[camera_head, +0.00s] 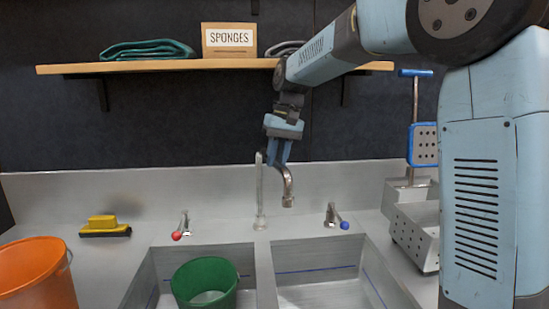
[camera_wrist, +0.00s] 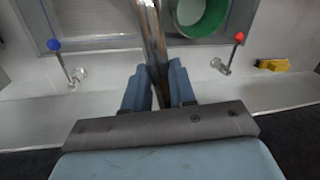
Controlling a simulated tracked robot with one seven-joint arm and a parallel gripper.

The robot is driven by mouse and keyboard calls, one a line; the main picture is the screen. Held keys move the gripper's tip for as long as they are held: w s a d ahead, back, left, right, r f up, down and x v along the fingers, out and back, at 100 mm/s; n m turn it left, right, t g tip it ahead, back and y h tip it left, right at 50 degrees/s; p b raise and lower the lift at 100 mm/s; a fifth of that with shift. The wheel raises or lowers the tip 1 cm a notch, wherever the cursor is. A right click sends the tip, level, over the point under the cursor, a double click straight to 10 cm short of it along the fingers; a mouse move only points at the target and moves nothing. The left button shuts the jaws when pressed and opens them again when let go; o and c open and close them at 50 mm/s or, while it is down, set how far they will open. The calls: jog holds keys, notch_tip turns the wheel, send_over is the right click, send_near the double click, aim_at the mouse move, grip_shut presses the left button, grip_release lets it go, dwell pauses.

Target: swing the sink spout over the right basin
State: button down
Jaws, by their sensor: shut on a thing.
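The metal sink spout rises from an upright post (camera_head: 260,198) at the back of the sink. Its curved outlet end (camera_head: 288,196) points down, right of the post. In the wrist view the spout (camera_wrist: 151,35) runs up from between my fingers, near the divider between the basins. My gripper (camera_head: 278,154) is shut on the spout near its top, and its two fingers (camera_wrist: 156,88) close on it from both sides. The right basin (camera_head: 325,285) is empty. The left basin (camera_head: 146,282) holds a green bucket (camera_head: 205,281). The exact spot below the outlet is hard to tell.
A red-tipped tap (camera_head: 182,228) and a blue-tipped tap (camera_head: 335,217) flank the post. A yellow brush (camera_head: 104,226) and an orange bucket (camera_head: 37,275) are left. A perforated metal caddy (camera_head: 413,225) stands right. A shelf (camera_head: 180,66) with a sponges box (camera_head: 229,40) is above.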

jog(key=c, duration=0.9)
grip_release()
jog(key=shift+c, duration=0.2)
jog(key=shift+r, duration=0.1)
notch_tip(320, 180, up, 12)
jog(key=d, duration=0.2)
jog(key=shift+w+d+f, duration=0.15)
jog(key=shift+w+f, duration=0.1)
jog(key=shift+w, duration=0.15)
